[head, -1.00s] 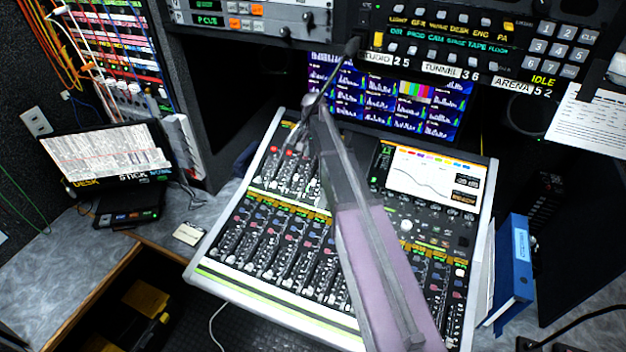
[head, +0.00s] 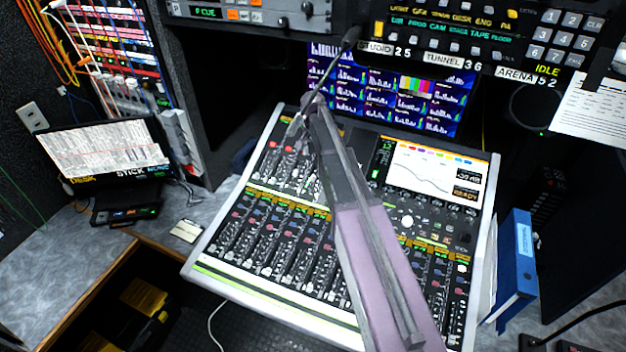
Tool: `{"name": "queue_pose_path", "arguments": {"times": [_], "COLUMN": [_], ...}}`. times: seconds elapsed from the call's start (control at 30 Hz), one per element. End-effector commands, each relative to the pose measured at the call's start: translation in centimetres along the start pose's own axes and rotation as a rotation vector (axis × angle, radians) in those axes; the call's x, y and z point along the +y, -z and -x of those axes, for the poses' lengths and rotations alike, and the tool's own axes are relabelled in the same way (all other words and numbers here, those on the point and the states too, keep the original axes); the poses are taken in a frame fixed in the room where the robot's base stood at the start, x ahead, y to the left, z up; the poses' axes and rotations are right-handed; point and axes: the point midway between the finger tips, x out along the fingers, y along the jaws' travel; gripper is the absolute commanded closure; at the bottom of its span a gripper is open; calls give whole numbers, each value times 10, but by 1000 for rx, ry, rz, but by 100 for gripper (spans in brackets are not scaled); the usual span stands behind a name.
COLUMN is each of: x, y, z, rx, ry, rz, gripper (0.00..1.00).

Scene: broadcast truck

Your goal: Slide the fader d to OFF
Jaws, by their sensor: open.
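The mixing console (head: 262,262) lies tilted in the middle of the head view, with rows of faders and knobs on its face. The channel letters are too small to read, so I cannot tell which one is fader d or where its cap sits. My arm crosses the console from the lower right and hides part of its middle strips. My gripper (head: 296,130) is small in the picture, at the far end of the arm, above the upper left part of the console. It looks empty and open. I cannot tell whether it touches a control.
A thin gooseneck microphone (head: 350,42) hangs close to my arm's far end. A monitor (head: 430,100) stands behind the console. A blue binder (head: 515,265) stands at its right.

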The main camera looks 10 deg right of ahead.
Motion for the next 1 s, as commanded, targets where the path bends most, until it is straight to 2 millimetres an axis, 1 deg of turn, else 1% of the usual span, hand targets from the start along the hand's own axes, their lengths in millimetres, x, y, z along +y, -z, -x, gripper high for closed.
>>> {"name": "queue_pose_path", "arguments": {"times": [0.03, 0.1, 1.0], "x": [0, 0, -1], "y": [0, 0, -1], "z": [-8, -14, -82], "rx": [0, 0, 0], "ry": [0, 0, 0], "rz": [0, 0, 2], "gripper": [43, 43, 43]}}
